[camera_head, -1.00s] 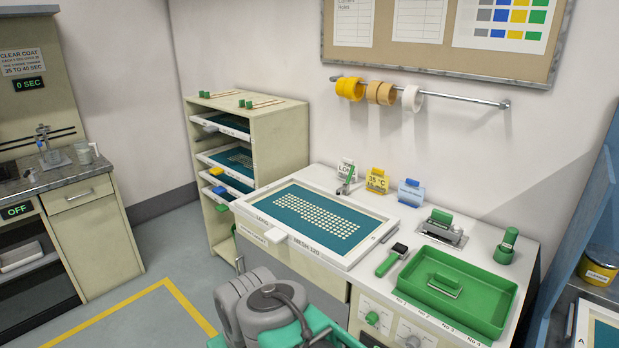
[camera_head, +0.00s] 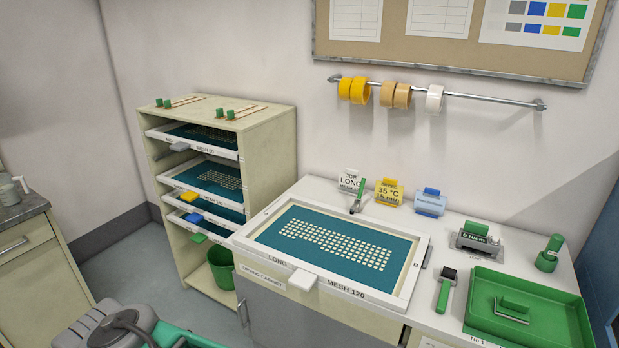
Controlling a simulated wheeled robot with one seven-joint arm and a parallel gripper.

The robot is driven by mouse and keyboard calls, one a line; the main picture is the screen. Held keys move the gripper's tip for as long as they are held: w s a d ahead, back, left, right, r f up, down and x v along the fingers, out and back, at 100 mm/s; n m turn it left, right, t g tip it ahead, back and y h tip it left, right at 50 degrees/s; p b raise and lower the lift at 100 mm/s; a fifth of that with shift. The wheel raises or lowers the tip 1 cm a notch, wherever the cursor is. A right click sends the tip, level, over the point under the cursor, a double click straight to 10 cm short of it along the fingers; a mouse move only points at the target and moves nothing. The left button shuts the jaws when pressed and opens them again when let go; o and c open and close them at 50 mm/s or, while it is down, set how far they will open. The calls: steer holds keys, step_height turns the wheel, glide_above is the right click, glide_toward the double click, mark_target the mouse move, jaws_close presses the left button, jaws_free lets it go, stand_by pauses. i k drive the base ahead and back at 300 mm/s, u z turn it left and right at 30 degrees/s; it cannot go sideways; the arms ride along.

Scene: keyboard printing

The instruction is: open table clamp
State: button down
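A small clamp with an upright green handle (camera_head: 359,193) stands at the back edge of the printing table, behind the screen; I take it to be the table clamp. The framed screen (camera_head: 414,262), marked LONG and MESH 120, lies flat on the table with its teal mesh up. A light grip tab (camera_head: 303,280) sticks out at its front edge. Whether the clamp touches the frame is too small to tell. Grey and teal parts of my own body show at the lower left. My gripper's fingers are not in view.
A shelf rack (camera_head: 262,140) with screens and a green bucket (camera_head: 222,268) are at left.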

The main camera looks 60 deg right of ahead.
mark_target(362, 183)
steer(key=z, duration=0.2)
steer(key=i, duration=1.1)
steer(key=z, duration=1.4)
steer(key=i, duration=1)
steer(key=z, duration=1)
